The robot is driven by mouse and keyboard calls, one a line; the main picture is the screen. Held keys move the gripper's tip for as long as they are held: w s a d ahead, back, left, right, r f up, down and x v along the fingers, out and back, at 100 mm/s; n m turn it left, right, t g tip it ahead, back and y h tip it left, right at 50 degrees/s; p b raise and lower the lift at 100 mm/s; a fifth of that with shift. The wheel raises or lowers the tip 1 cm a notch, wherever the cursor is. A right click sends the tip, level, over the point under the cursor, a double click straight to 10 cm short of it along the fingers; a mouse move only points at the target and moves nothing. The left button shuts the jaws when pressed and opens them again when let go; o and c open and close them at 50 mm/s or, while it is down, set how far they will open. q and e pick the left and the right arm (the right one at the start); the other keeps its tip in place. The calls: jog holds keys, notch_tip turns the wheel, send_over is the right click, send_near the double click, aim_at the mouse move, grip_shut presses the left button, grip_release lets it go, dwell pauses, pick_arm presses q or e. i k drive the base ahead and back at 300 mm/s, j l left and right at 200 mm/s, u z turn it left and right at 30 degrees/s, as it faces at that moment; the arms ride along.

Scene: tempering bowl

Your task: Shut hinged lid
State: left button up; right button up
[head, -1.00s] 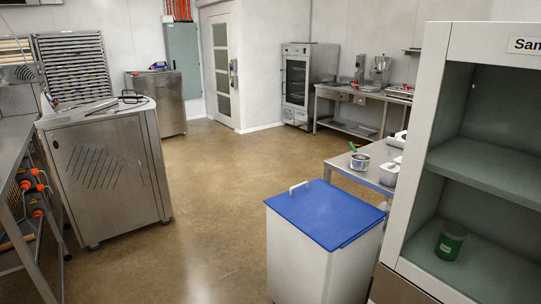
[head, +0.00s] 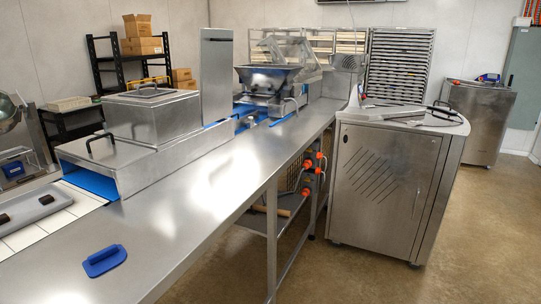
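No gripper of mine is in view. A steel floor cabinet (head: 375,190) with a slotted front door stands right of the long counter. Flat metal parts (head: 405,113) and a dark handle (head: 447,112) show on its top; I cannot tell whether these belong to a hinged lid, or whether one is open or shut. On the counter, a steel box cover (head: 150,118) with a dark handle on top sits over a low steel housing (head: 120,165).
The long steel counter (head: 190,215) runs from lower left to the back. A blue handled tool (head: 104,261) lies on its front part. A steel hopper machine (head: 272,85) stands farther back. Open floor (head: 400,280) lies in front of the cabinet.

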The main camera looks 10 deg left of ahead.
aim_at(215, 46)
jog(key=i+l+u, duration=0.95)
jog(key=i+l+z, duration=0.25)
jog(key=l, duration=0.3)
jog(key=i+l+z, duration=0.25)
jog(key=i+l, duration=0.15)
jog(key=i, duration=0.1)
